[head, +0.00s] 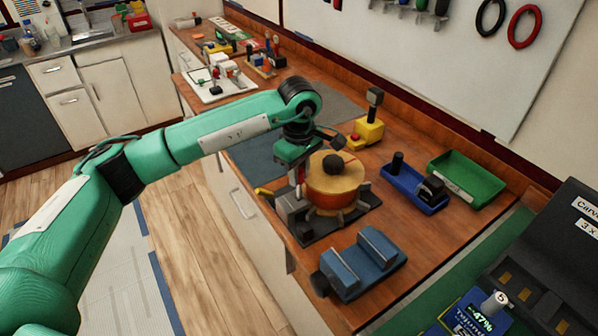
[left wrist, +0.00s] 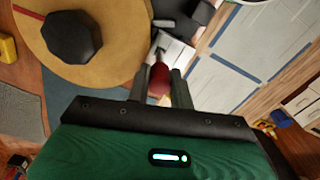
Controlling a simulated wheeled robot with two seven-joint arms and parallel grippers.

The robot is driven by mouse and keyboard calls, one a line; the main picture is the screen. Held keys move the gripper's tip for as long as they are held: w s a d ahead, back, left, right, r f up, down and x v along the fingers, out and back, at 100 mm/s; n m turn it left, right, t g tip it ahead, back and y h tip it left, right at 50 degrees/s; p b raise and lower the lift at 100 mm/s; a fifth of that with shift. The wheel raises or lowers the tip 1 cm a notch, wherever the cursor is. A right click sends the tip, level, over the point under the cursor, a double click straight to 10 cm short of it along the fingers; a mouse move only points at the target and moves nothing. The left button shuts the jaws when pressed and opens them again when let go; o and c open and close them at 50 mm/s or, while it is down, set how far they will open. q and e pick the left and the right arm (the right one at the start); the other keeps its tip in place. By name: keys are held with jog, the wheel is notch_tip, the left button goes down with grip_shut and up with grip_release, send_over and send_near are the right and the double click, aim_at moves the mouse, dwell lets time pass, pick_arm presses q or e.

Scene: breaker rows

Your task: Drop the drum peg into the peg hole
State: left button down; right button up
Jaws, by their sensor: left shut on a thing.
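The drum (head: 336,190) is a round, yellow-orange block with a dark knob on top, standing on a dark metal base (head: 296,228). My left gripper (head: 299,180) is at the drum's left side. In the left wrist view, my left gripper (left wrist: 158,86) is shut on a small red piece, which I take to be the drum peg (left wrist: 158,78). The drum's top (left wrist: 112,70) fills the upper left of that view. A pale plate with a dark bar (left wrist: 172,48) lies just beyond the red piece. I cannot make out the peg hole. My right gripper is not in view.
A blue tray (head: 404,200) with dark parts and a green tray (head: 480,170) stand right of the drum. A blue vise-like block (head: 362,264) is in front. A yellow block with a dark handle (head: 367,133) stands behind. A grey mat (head: 335,112) lies farther back.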

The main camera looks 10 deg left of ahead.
pick_arm(q)
jog(key=shift+f+b, duration=0.6)
jog(key=shift+f, duration=0.2)
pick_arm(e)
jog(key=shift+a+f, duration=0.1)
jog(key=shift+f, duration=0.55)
pick_arm(q)
jog(key=c, duration=1.1)
grip_release()
jog(key=shift+c, duration=0.2)
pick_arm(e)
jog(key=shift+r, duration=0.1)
pick_arm(q)
notch_tip(320, 180, up, 14)
jog(key=b, duration=0.2)
jog(key=shift+b, duration=0.35)
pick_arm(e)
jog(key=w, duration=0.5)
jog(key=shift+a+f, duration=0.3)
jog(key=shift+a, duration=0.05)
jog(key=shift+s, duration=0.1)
